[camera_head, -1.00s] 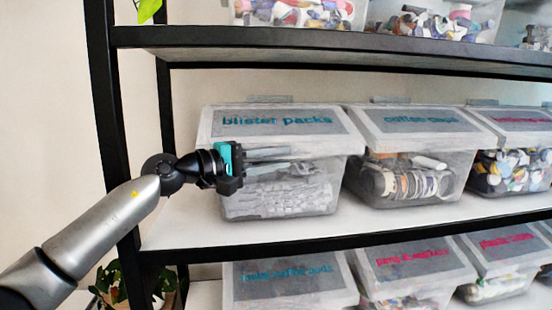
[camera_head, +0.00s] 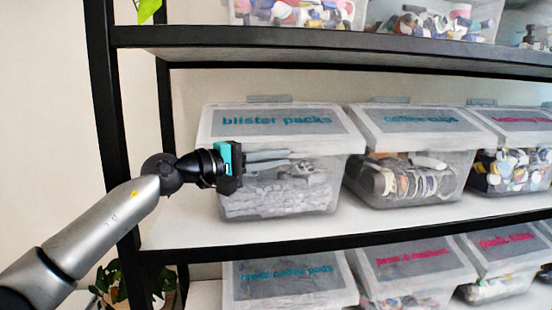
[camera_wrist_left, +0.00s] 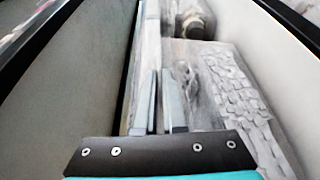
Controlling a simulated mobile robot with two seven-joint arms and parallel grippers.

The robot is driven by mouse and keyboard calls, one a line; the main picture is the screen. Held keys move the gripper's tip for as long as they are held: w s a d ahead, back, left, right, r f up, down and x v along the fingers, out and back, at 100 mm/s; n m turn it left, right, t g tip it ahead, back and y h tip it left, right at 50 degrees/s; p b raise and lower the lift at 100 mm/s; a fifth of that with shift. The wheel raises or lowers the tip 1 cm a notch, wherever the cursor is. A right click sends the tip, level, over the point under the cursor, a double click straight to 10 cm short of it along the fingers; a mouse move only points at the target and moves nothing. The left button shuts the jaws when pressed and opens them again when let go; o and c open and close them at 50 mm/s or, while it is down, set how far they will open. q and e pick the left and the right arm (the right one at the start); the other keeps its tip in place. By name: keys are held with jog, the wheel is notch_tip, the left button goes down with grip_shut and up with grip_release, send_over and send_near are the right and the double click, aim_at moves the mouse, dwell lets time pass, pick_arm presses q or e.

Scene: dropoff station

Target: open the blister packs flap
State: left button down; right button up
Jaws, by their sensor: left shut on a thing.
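The blister packs bin (camera_head: 290,197) is a clear plastic box filled with grey-silver packs. Its pale flap (camera_head: 345,133), labelled "blister packs", lies closed over the top. My left gripper (camera_head: 290,160) is in front of the bin, just under the flap's front edge, with its fingers pointing right. In the left wrist view, the two grey fingers (camera_wrist_left: 160,98) are close together along a thin pale edge, which I take to be the flap's edge. The fingertips' exact contact is hard to make out. My right gripper is not in view.
A coffee cups bin (camera_head: 408,180) and another clear bin (camera_head: 512,170) stand to the right on the same white shelf (camera_head: 190,222). More bins fill the shelves above and below. A black post (camera_head: 103,110) rises at the left.

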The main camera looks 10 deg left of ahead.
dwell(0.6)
pick_arm(q)
notch_tip(320, 180, up, 13)
jog(key=s+n+g+y+p, duration=0.1)
jog(key=n+p, duration=0.3)
jog(key=p, duration=0.7)
jog(key=shift+s+d+n+g, duration=0.25)
jog(key=shift+s+n+g, duration=0.15)
jog(key=shift+f, duration=0.1)
jog(key=c, duration=1)
grip_release()
jog(key=shift+f, duration=0.1)
jog(key=b+v, duration=0.4)
jog(key=v, duration=1.1)
jog(key=shift+b, duration=0.3)
